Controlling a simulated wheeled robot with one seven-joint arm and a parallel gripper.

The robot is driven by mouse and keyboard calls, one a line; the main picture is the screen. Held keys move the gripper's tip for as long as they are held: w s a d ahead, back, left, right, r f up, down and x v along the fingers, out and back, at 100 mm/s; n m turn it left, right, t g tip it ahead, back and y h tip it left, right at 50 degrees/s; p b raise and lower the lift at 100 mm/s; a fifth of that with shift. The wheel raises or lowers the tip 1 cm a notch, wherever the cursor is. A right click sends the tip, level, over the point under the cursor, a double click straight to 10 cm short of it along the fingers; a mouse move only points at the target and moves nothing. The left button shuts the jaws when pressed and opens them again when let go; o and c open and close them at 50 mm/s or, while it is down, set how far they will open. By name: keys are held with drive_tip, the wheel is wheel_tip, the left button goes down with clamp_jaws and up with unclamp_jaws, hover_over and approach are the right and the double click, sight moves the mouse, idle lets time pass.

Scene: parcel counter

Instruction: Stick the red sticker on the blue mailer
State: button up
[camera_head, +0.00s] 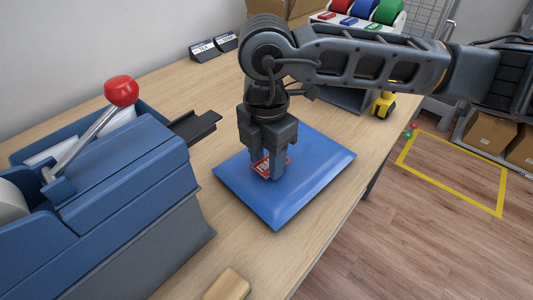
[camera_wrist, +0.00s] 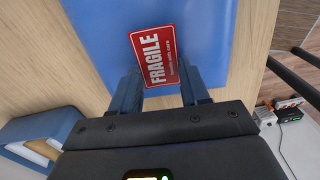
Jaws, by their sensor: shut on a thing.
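The blue mailer (camera_head: 310,165) lies flat on the wooden counter in the head view, and it fills the upper part of the wrist view (camera_wrist: 95,25). My gripper (camera_head: 266,168) points down over the mailer's left-middle part. It is shut on the red sticker (camera_head: 262,165), which has white FRAGILE lettering. In the wrist view the sticker (camera_wrist: 152,55) shows at the fingertips of my gripper (camera_wrist: 160,85), over the blue surface. The sticker is at or just above the mailer; I cannot tell whether they touch. The fingers partly hide the sticker in the head view.
A blue machine (camera_head: 110,180) with a red-knobbed lever (camera_head: 121,91) stands close on the left. A tan block (camera_head: 228,285) lies near the front edge. Coloured tape rolls (camera_head: 363,10) and a yellow item (camera_head: 383,104) are at the back. Bare counter (camera_head: 180,95) lies behind the machine.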

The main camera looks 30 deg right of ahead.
sight(267, 166)
drive_tip(key=shift+f, duration=0.45)
drive_tip(key=o, duration=0.7)
drive_tip(key=shift+r, duration=0.15)
drive_tip(key=shift+r+p, duration=1.4)
drive_tip(key=shift+r, duration=1.25)
drive_tip(key=shift+r, duration=0.1)
drive_tip(key=shift+r+p, duration=2)
drive_tip(key=shift+r, duration=1.9)
